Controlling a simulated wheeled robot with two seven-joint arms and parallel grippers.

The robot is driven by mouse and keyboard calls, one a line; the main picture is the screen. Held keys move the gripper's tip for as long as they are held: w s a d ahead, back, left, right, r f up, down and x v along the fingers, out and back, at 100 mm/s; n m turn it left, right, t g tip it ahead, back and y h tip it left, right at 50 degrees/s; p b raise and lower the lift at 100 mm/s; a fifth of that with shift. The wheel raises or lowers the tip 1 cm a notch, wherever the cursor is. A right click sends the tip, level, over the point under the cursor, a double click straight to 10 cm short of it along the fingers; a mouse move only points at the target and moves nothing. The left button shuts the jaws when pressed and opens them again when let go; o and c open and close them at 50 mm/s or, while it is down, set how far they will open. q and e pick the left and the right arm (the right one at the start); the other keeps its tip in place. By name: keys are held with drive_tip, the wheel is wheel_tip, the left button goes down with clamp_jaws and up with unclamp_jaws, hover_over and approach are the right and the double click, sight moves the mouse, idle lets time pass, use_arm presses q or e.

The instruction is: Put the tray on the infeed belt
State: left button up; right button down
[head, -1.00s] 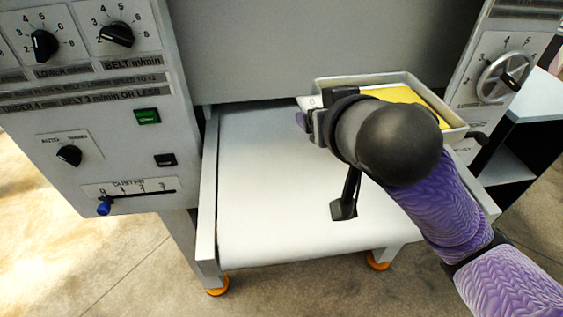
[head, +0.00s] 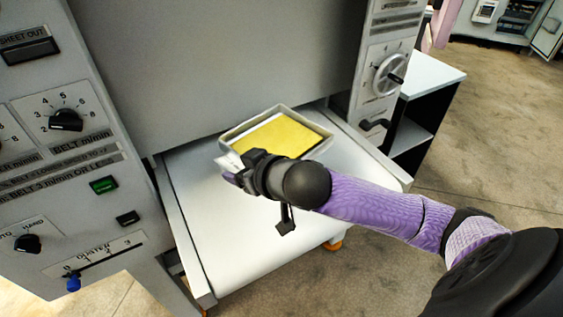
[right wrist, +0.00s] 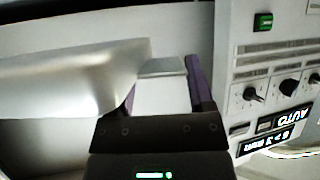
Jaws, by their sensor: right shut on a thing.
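The tray (head: 320,131) is a pale grey, shallow rectangular pan with a flat yellow sheet (head: 275,136) in it. In the head view it is over the far part of the white infeed belt (head: 205,215); I cannot tell whether its bottom touches the belt. My right gripper (head: 236,172) is at the tray's near left corner, shut on it. In the right wrist view the tray's wall (right wrist: 75,82) fills the left, and a pale block-like part (right wrist: 162,90) sits between the purple fingers (right wrist: 165,85). My left gripper is not in view.
The machine's control panel (head: 75,150), with knobs and a green button (head: 104,185), stands left of the belt. The near belt is clear. A dark side shelf (head: 425,100) stands at right.

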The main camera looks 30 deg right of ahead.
sight(267, 222)
drive_tip(key=shift+n+g+y, duration=0.3)
drive_tip(key=shift+n+y, duration=0.4)
drive_tip(key=s+d+f+p, duration=0.1)
drive_tip(key=s+d+p, duration=0.1)
drive_tip(key=shift+s+d+f+p, duration=0.2)
drive_tip(key=shift+s+f+p, duration=0.15)
drive_tip(key=shift+s+f, duration=0.05)
wheel_tip(267, 222, down, 10)
drive_tip(key=b, duration=0.3)
drive_tip(key=shift+c, duration=1.5)
unclamp_jaws()
drive_tip(key=shift+s, duration=0.1)
drive_tip(key=shift+o, duration=1.5)
drive_tip(key=shift+s+r, duration=0.1)
drive_tip(key=shift+s, duration=0.05)
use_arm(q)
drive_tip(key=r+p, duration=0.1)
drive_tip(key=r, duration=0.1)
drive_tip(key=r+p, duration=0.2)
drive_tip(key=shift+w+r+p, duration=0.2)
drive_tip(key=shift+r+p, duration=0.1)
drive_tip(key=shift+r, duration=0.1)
use_arm(e)
drive_tip(key=v, duration=1.1)
drive_tip(key=shift+s+d, duration=0.15)
drive_tip(key=shift+s, duration=0.1)
